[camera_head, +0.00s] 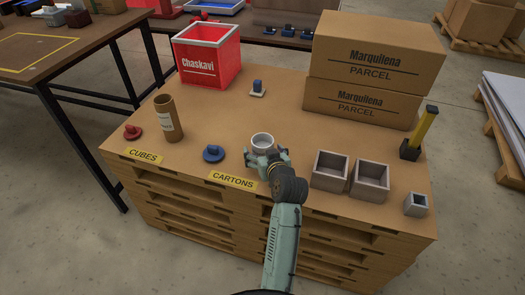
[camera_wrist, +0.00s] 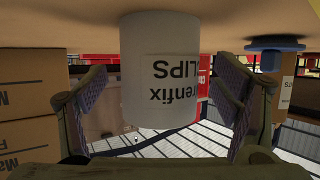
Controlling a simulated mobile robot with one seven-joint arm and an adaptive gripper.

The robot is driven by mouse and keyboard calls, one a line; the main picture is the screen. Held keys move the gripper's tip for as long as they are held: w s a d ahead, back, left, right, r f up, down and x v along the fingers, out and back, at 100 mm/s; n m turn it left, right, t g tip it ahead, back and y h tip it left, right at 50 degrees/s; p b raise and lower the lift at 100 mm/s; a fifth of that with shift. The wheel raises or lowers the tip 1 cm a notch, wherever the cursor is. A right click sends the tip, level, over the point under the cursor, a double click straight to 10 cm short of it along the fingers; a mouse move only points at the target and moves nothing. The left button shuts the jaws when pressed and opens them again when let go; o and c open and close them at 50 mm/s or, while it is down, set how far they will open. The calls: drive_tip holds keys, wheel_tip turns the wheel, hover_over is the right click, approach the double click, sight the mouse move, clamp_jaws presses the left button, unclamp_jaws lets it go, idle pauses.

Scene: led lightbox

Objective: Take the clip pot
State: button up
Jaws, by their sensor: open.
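The clip pot (camera_head: 262,140) is a pale grey round pot with an open top, standing upright near the front middle of the pallet-stack top (camera_head: 235,120). In the wrist view, which is upside down, the clip pot (camera_wrist: 150,38) carries a label reading "CLIPS". My gripper (camera_head: 267,154) is at the near side of the pot, low over the top. In the wrist view my gripper (camera_wrist: 161,75) is open, with one finger on each side of the pot and a visible gap at each side. How deep the pot sits between the fingers is hard to tell.
A blue knobbed disc (camera_head: 213,153) lies left of the pot, with a brown tube (camera_head: 168,118) and red disc (camera_head: 133,132) beyond. Two open grey boxes (camera_head: 331,170) (camera_head: 370,180) stand close right. Parcels (camera_head: 365,100) and a red crate (camera_head: 207,55) stand behind.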

drive_tip(key=shift+x, duration=0.95)
drive_tip(key=c, duration=1.6)
drive_tip(key=shift+c, duration=0.4)
drive_tip(key=shift+r, duration=0.15)
